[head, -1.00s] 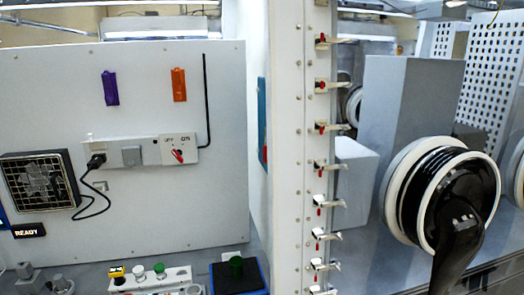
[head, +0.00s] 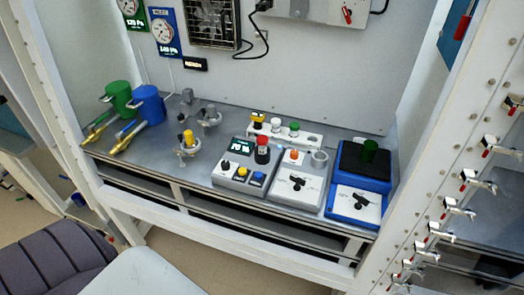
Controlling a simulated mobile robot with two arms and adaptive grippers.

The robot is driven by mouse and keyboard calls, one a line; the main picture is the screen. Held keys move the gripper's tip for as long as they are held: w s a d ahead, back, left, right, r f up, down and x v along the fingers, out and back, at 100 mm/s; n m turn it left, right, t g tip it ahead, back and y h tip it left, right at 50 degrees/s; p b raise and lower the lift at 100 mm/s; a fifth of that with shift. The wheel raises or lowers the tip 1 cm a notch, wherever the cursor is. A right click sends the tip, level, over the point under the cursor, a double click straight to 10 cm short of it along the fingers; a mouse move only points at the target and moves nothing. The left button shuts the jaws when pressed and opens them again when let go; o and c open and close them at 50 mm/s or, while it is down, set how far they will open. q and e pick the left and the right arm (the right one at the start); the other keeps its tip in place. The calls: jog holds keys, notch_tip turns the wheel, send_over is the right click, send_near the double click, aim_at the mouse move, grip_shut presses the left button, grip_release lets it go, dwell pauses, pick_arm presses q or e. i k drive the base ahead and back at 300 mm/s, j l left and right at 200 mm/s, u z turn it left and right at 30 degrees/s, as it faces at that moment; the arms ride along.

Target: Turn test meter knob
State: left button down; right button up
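Three instrument boxes stand side by side on the grey bench in the head view, and I cannot read which is the test meter. The middle grey box (head: 292,206) has a black knob (head: 298,183) on a white dial face. The blue box (head: 333,205) at the right has a similar black knob (head: 360,201) on a white face. The left grey box (head: 216,176) has a lit display (head: 240,147), a small black knob (head: 226,166), a red button, and yellow and blue buttons. Neither of my grippers is in view.
Green and blue canisters (head: 150,103) with brass nozzles stand at the bench's left. A white frame post (head: 420,165) with clamps rises at right. A dark padded seat (head: 60,255) is in front.

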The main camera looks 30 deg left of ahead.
aim_at(225, 165)
jog(key=u, duration=1.35)
